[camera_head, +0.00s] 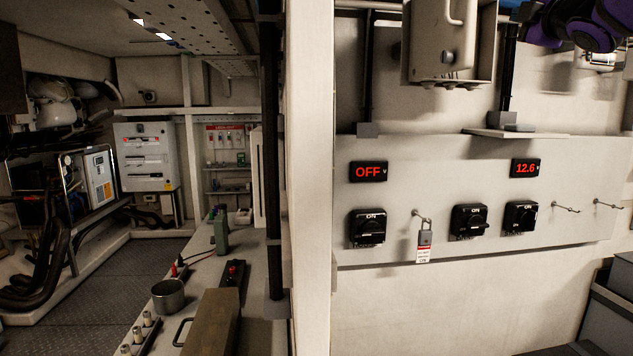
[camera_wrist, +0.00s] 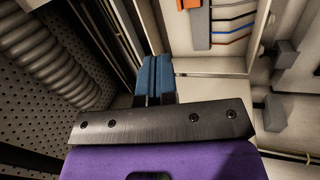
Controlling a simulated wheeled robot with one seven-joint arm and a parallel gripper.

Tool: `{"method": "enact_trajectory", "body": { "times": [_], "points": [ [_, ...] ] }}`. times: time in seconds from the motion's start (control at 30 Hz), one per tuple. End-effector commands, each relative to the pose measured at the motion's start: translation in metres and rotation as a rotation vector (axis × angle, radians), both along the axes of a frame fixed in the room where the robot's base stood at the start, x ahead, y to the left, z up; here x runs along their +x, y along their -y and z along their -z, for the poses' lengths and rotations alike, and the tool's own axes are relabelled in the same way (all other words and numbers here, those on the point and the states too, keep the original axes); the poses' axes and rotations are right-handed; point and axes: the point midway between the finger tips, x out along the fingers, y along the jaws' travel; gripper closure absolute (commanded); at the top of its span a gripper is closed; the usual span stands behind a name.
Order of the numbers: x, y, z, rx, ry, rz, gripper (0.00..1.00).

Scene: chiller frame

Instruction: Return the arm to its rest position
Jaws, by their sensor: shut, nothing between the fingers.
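My gripper (camera_wrist: 153,80) shows in the wrist view as two blue fingers side by side, shut with nothing between them. A dark bar and a purple part of my arm sit below them. The fingers point toward a pale wall surface and appear apart from it, though the distance is hard to judge. In the head view, purple and black parts of my arm show at the top right corner. The fingers are not clearly seen there.
The head view shows a wall panel (camera_head: 400,190) with rotary switches, an "OFF" display (camera_head: 368,172), a "12.6" display (camera_head: 525,168) and a hanging padlock (camera_head: 425,236). A white post (camera_head: 308,200) divides it from a bench with a pot (camera_head: 168,295). A ribbed hose (camera_wrist: 45,55) runs left of my gripper.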

Motion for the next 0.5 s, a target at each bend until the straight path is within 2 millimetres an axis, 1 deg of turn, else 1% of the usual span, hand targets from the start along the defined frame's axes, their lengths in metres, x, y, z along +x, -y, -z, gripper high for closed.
{"method": "enact_trajectory", "body": {
  "times": [0.03, 0.07, 0.17, 0.2, 0.27, 0.3, 0.37, 0.4, 0.47, 0.5],
  "points": [
    [-0.007, -0.007, 0.009, 0.065, -0.024, 0.017, 1.00],
    [-0.012, -0.010, 0.016, 0.117, -0.043, 0.033, 1.00],
    [-0.033, -0.020, 0.051, 0.322, -0.131, 0.096, 1.00],
    [-0.043, -0.025, 0.069, 0.411, -0.172, 0.123, 1.00],
    [-0.059, -0.033, 0.097, 0.540, -0.238, 0.161, 1.00],
    [-0.071, -0.039, 0.117, 0.624, -0.287, 0.189, 1.00],
    [-0.091, -0.049, 0.148, 0.747, -0.364, 0.229, 1.00],
    [-0.105, -0.055, 0.169, 0.829, -0.417, 0.257, 1.00],
    [-0.127, -0.066, 0.201, 0.938, -0.500, 0.299, 1.00],
    [-0.142, -0.074, 0.221, 1.006, -0.555, 0.327, 1.00]
  ]
}}
